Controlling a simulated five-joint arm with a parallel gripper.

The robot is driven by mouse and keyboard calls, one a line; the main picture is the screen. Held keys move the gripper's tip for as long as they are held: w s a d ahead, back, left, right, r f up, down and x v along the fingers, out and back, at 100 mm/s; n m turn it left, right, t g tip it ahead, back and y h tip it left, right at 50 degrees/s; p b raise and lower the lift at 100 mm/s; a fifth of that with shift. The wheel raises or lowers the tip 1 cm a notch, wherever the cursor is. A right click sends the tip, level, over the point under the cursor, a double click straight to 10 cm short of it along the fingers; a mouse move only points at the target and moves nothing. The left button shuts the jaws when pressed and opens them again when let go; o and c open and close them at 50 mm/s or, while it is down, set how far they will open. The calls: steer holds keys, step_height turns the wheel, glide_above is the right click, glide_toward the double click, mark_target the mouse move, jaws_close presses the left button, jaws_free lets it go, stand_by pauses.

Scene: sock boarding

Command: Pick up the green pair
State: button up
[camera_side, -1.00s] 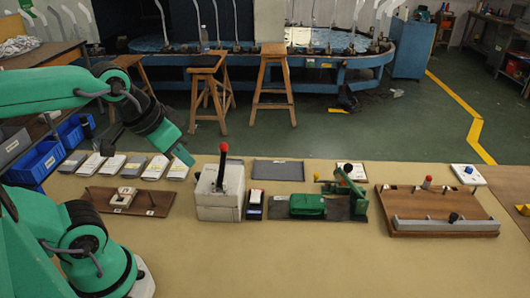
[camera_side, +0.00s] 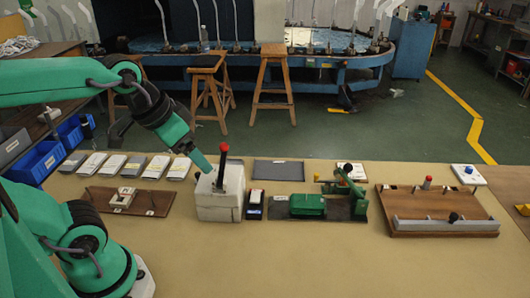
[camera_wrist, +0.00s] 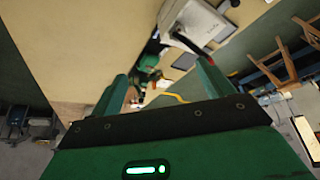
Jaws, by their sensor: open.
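The green pair (camera_side: 307,205) looks like a folded green bundle lying on a dark plate (camera_side: 347,209) right of the table's middle. A small green shape shows between my fingers in the wrist view, too small to tell apart from the green clamp. My gripper (camera_side: 208,166) is over the left part of the white box, well left of the green pair and above table height. In the wrist view my gripper (camera_wrist: 163,84) has its two fingers spread, with nothing held between them.
The white box (camera_side: 219,203) with a red-knobbed lever (camera_side: 223,150) stands close by my gripper. A wooden board (camera_side: 440,212) with pegs lies at right. The table's front is clear.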

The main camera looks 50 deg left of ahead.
steer(key=w+d+m+g, duration=0.2)
steer(key=w, duration=0.6)
steer(key=m+g, duration=0.3)
steer(key=m, duration=0.3)
glide_toward(305, 200)
steer(key=shift+s, duration=0.1)
steer(key=shift+w+d+f+m, duration=0.15)
steer(key=shift+w+f+m, duration=0.15)
steer(key=shift+f, duration=4.1)
steer(key=c, duration=1.2)
steer(key=shift+o, duration=0.2)
steer(key=shift+r, duration=0.15)
